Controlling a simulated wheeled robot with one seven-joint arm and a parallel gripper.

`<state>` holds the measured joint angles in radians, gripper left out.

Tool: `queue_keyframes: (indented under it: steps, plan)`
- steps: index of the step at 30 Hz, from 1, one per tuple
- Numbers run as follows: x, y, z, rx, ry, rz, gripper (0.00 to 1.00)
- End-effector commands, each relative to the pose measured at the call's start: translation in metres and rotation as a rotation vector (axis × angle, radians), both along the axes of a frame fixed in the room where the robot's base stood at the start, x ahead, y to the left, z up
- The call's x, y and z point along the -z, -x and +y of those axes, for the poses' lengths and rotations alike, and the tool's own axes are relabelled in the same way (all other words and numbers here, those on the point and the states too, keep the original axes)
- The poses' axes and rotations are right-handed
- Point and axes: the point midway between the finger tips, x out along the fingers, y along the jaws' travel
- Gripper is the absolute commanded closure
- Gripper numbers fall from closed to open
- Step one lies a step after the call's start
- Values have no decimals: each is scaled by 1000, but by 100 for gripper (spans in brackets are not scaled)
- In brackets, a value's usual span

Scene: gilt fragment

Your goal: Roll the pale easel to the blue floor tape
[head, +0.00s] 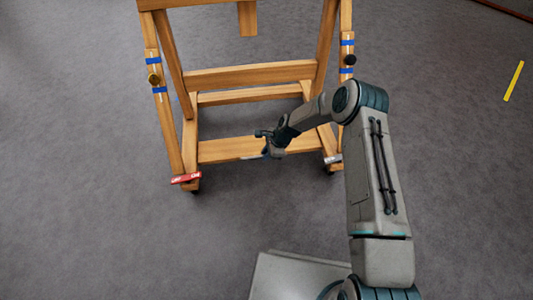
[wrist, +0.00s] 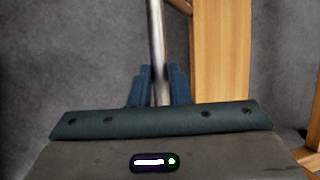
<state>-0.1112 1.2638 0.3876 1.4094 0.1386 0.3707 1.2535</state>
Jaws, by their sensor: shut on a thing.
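The easel (head: 250,75) is a light wooden frame on casters, standing upright ahead of me in the head view; its top is cut off. My gripper (head: 268,145) is in front of its low front crossbar, between the two uprights. In the wrist view my gripper (wrist: 158,88) is shut on a slim metal bar (wrist: 155,35), with a wooden post (wrist: 220,50) of the easel just right of it. How the bar joins the easel is hidden. No blue tape shows on the floor.
A yellow floor strip (head: 513,81) lies at the far right. A red tab (head: 186,179) is at the left front caster, a pale one (head: 333,159) at the right. The grey carpet (head: 80,150) is clear around the easel.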

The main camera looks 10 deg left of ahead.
Motion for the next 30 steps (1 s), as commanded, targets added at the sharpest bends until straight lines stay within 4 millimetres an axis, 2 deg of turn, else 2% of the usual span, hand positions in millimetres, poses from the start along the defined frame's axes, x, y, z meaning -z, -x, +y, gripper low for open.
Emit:
queue_keyframes:
  steps: [2, 3, 5, 6, 13, 17, 20, 30]
  plan:
    - [0, -3, -3, 4, 4, -7, 100]
    - [0, -3, -3, 4, 4, -7, 81]
    - [0, -3, -3, 3, 4, -6, 64]
    - [0, -3, -3, 2, 4, -7, 62]
    - [0, -1, 0, -1, 2, -4, 62]
    - [-8, -1, -3, -1, 2, -5, 62]
    - [-23, -1, -10, 1, 2, -5, 62]
    - [-92, 1, -43, 4, 3, -6, 62]
